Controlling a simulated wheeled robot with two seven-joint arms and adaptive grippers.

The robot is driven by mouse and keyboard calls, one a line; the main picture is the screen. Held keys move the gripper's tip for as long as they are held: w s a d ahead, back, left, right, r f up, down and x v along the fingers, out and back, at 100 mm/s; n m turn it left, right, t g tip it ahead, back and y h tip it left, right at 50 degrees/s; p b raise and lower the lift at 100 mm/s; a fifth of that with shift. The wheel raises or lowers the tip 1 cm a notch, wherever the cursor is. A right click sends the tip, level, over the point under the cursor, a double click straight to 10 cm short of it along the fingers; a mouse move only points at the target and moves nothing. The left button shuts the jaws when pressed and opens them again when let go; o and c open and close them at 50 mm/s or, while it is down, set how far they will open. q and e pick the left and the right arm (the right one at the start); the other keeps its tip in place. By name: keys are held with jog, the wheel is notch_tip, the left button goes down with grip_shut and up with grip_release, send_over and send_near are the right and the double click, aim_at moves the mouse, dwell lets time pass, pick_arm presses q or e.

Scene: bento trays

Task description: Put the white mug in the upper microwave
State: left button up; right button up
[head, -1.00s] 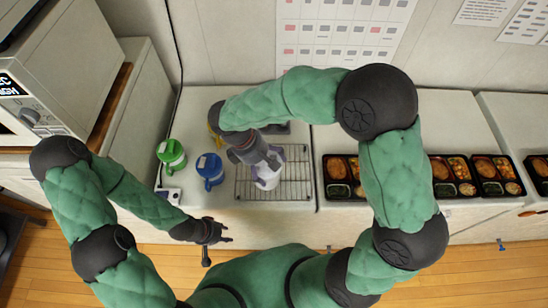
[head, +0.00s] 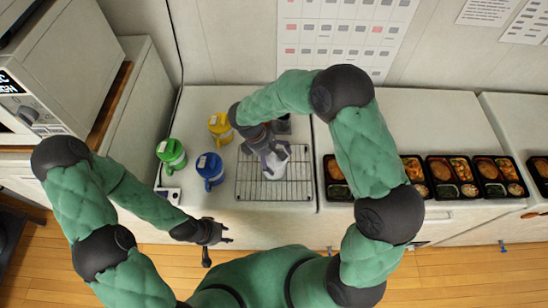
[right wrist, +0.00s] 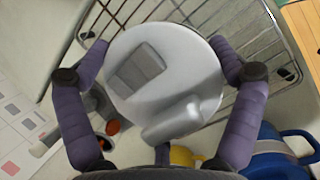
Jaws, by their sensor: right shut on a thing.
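The white mug (head: 275,169) is at the wire rack in the head view, partly hidden by my right gripper (head: 272,157). In the right wrist view the white mug (right wrist: 190,75) fills the space between the two fingers, with a grey patch and its handle showing. My right gripper is shut on it. I cannot tell whether the mug touches the rack. My left gripper (head: 218,233) is at the counter's front edge, away from the mug; its finger opening is unclear. A white microwave (head: 75,65) with a display and knob is at the far left; its interior is hidden.
A green mug (head: 172,155), a blue mug (head: 210,170) and a yellow mug (head: 220,128) stand left of the wire rack (head: 300,185). Several bento trays (head: 442,190) line the counter to the right. A cable runs down the wall behind the green mug.

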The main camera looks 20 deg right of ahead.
jog(key=shift+f, duration=0.15)
jog(key=shift+f, duration=0.15)
jog(key=o, duration=1.3)
